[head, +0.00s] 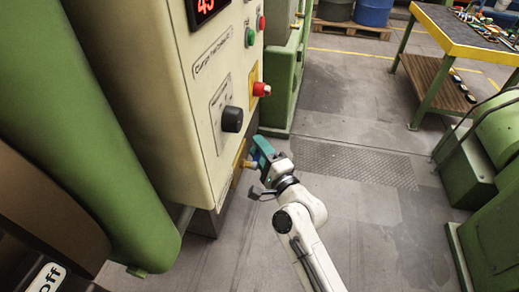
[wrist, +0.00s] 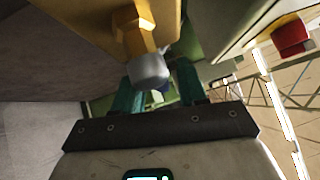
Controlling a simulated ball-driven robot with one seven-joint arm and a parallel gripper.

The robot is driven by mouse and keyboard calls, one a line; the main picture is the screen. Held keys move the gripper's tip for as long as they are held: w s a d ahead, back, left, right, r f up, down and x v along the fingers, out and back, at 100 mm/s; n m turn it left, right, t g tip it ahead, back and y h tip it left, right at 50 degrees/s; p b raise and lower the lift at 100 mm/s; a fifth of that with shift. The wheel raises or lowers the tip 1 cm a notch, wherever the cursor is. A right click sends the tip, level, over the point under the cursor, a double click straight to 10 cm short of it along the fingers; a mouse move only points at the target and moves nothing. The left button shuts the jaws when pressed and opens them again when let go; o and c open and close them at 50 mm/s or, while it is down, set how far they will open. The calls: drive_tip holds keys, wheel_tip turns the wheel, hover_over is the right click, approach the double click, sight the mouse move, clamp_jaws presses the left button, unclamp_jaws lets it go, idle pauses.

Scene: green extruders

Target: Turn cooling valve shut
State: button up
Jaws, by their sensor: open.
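A brass fitting (wrist: 139,32) with a rounded grey end (wrist: 148,70), which looks like the cooling valve, comes off a yellow plate low on the cabinet side. In the head view the fitting (head: 249,164) shows small beside my gripper (head: 262,150). My gripper's teal fingers are open. In the wrist view my gripper (wrist: 155,90) has one finger on either side of the grey end, with gaps visible. Whether the grey end lies fully between the fingers in depth, or touches one, I cannot tell.
The cream cabinet (head: 150,80) carries a black knob (head: 232,119), a red button (head: 261,89) and a red display (head: 205,8) above my gripper. A green cylinder (head: 85,120) stands at left. A yellow-edged workbench (head: 465,35) stands back right. The grey floor at centre right is clear.

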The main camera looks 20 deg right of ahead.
drive_tip(key=shift+c, duration=0.2)
clamp_jaws()
drive_tip(key=shift+f+b, duration=0.2)
drive_tip(key=shift+b, duration=0.2)
